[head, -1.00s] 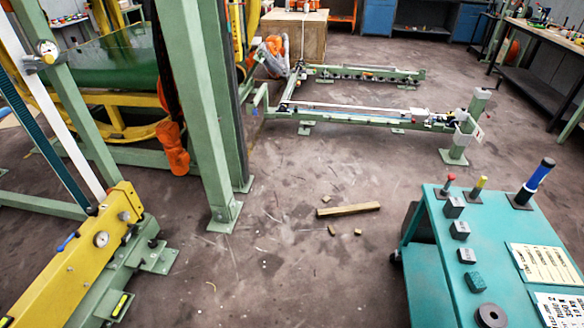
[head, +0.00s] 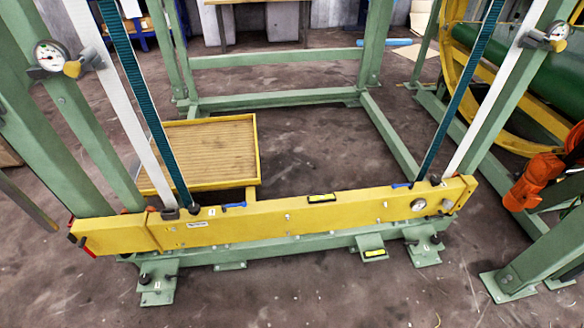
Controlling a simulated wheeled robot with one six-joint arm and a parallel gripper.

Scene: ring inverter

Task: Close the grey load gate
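I cannot make out a grey load gate for certain in the head view. A green frame (head: 275,98) stands in front of me, with a yellow beam (head: 270,222) low across its front side. The beam carries a spirit level (head: 322,198), a round gauge (head: 418,205) and small blue levers (head: 234,205). White and teal straps (head: 455,95) run up from both ends. A yellow-edged slatted tray (head: 212,150) lies behind the beam at left. My gripper is not in view.
A green drum in a yellow ring (head: 480,95) stands at the right, with an orange unit (head: 545,175) beside a green post. Feet (head: 158,280) of the frame stick out toward me. The floor (head: 330,290) in front is clear.

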